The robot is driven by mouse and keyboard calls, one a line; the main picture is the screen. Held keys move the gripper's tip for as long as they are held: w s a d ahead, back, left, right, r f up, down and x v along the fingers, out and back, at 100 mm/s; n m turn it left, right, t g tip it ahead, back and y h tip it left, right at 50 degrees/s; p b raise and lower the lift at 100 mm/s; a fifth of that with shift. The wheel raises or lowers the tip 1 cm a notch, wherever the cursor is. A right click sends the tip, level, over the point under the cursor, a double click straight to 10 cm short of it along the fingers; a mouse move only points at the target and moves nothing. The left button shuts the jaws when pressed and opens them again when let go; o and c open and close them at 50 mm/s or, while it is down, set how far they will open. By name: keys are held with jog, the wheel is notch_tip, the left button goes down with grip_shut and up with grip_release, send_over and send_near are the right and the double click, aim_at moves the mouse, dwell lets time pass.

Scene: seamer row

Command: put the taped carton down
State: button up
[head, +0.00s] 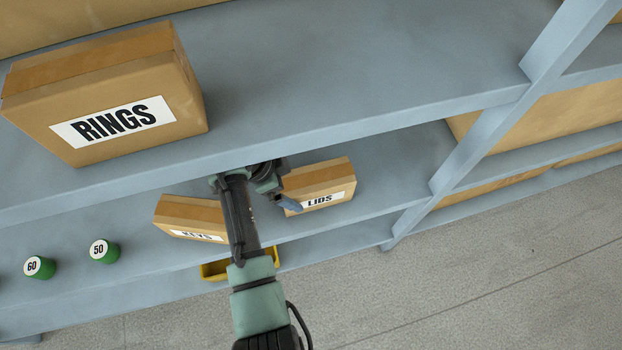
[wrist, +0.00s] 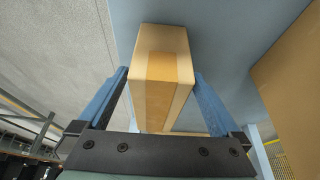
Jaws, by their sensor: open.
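A brown carton labelled LIDS (head: 322,186) stands on the lower shelf (head: 400,165) in the head view, beside my gripper (head: 283,190). One blue finger shows at its left end; the other is hidden. My gripper is open, with a finger on each side of the carton and narrow gaps visible. The carton's underside is hidden.
A carton labelled KEYS (head: 190,217) stands left of my arm, which partly covers it. A large RINGS carton (head: 110,95) is on the upper shelf. Green tins (head: 104,251) stand further left. A yellow bin (head: 214,270) shows below. Shelf right of LIDS is clear up to a post.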

jog(key=a, duration=0.2)
jog(key=s+a, duration=0.1)
jog(key=a, duration=0.1)
jog(key=s+a, duration=0.1)
jog(key=a, duration=0.2)
jog(key=shift+s, duration=0.15)
